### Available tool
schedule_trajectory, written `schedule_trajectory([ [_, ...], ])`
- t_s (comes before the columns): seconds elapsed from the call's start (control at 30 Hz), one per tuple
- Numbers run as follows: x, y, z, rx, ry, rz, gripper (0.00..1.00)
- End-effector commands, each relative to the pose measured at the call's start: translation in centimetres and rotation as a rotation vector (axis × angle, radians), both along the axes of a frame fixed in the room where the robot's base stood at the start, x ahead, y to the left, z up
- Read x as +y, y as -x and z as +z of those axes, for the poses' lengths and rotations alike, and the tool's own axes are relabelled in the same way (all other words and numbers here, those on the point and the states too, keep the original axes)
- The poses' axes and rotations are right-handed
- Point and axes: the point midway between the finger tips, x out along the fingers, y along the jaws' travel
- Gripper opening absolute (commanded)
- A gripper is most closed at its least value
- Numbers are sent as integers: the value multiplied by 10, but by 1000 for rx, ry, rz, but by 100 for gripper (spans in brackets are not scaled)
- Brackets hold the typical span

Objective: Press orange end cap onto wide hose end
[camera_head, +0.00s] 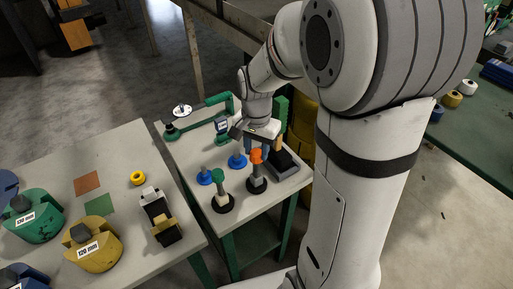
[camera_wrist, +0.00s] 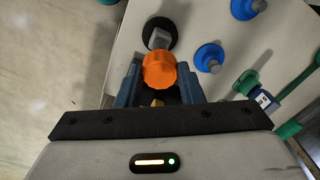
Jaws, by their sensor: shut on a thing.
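The orange end cap (camera_head: 256,155) is between the fingers of my gripper (camera_wrist: 158,84), which is shut on it. In the wrist view the orange cap (camera_wrist: 159,71) fills the gap between the blue-grey fingers. A grey wide hose end (camera_head: 257,176) stands upright on a round black base (camera_head: 257,188) on the small table. In the head view the cap is directly above this hose end, at its top. I cannot tell whether the cap is seated or only touching.
Two blue-based fittings (camera_head: 205,177) (camera_head: 237,161) are behind. A black box (camera_head: 284,163) is to the right, and a green stand (camera_head: 205,103) is at the back.

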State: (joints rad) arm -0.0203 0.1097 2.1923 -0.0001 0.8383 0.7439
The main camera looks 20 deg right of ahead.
Motion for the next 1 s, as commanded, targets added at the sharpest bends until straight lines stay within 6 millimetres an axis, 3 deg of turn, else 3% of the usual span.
schedule_trajectory([
  [0.33,0,1,-1,3,0,0,13],
  [0.37,0,1,-1,3,0,0,36],
  [0.4,0,1,-1,3,0,0,39],
  [0.63,0,0,0,1,0,0,58],
  [0.8,0,0,0,1,0,0,59],
  [1.0,0,0,0,1,0,0,72],
])
